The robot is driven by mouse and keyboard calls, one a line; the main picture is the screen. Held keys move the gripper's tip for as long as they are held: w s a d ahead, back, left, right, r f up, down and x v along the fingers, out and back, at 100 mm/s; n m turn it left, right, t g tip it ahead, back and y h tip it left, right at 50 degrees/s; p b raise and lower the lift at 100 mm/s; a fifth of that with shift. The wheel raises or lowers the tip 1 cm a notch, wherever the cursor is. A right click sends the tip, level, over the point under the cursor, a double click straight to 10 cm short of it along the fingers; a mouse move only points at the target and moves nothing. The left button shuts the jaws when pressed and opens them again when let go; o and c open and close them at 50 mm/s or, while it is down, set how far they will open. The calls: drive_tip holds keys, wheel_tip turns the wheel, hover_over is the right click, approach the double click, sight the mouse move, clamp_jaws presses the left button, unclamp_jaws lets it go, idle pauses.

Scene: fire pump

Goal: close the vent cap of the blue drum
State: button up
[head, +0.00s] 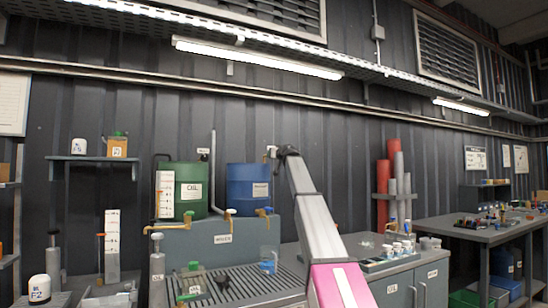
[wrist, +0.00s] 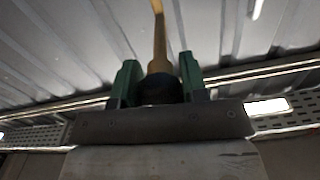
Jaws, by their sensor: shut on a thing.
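The blue drum (head: 240,190) with a white label lies in the head view on a grey-blue stand, right of the green drum. My gripper (head: 273,152) is at the upper right of the blue drum, level with its top or slightly above. In the wrist view, the green fingers of my gripper (wrist: 158,85) are shut on a dark piece (wrist: 160,92) with a tan rod (wrist: 158,40) sticking up from it. I cannot tell whether this piece belongs to the drum. The vent cap cannot be made out in either view.
The green drum (head: 189,187), labelled OIL, stands to the left. Brass taps (head: 230,213) sit along the front of the stand (head: 180,250). Red and grey cylinders (head: 383,196) stand on the right. A tray of small bottles (head: 390,258) lies on the cabinet.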

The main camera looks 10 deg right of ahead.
drive_tip(key=m, duration=1.1)
drive_tip(key=shift+m, duration=1.9)
drive_tip(key=o, duration=0.9)
drive_tip(key=shift+o, duration=0.2)
